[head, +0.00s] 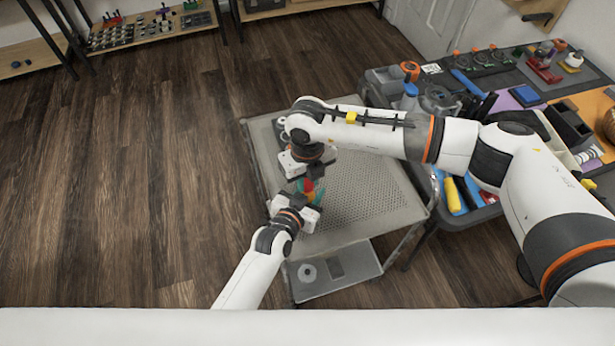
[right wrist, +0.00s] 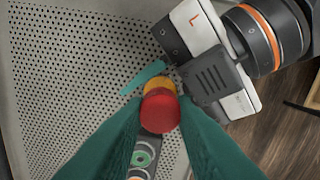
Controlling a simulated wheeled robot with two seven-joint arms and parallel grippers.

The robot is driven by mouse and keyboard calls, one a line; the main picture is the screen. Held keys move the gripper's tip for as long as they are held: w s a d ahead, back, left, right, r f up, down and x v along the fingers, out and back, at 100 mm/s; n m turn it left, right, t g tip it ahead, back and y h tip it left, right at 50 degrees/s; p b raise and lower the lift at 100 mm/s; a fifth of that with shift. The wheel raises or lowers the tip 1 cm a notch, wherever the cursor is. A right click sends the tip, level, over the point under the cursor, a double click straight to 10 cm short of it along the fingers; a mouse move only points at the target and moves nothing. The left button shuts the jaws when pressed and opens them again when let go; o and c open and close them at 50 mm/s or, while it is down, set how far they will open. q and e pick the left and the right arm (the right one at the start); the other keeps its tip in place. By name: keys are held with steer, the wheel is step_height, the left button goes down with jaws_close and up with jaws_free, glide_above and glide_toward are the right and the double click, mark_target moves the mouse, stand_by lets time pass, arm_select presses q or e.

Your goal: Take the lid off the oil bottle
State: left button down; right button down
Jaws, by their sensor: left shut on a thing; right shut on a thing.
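The oil bottle shows as a small orange-yellow part (right wrist: 158,86) under a red lid (right wrist: 160,110) in the right wrist view. In the head view the red part (head: 308,185) shows small between my two grippers. My right gripper (right wrist: 160,118) has its green fingers closed on either side of the red lid. My left gripper (right wrist: 150,80), marked L, comes in from the right of that view, its teal fingertips at the orange-yellow body, below the lid. The lid and body look lined up; whether they touch is unclear. Most of the bottle is hidden.
The grippers are over a perforated grey cart top (head: 375,205), mostly clear. A dark strip with round pieces (right wrist: 143,160) lies on it, partly behind my right fingers. A crowded tool bench (head: 480,75) stands right. A lower shelf (head: 345,277) shows beneath the cart.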

steer(key=n, duration=0.8)
steer(key=c, duration=1.2)
jaws_free()
steer(key=shift+o, duration=0.2)
steer(key=shift+s+a, duration=0.15)
steer(key=shift+s, duration=0.05)
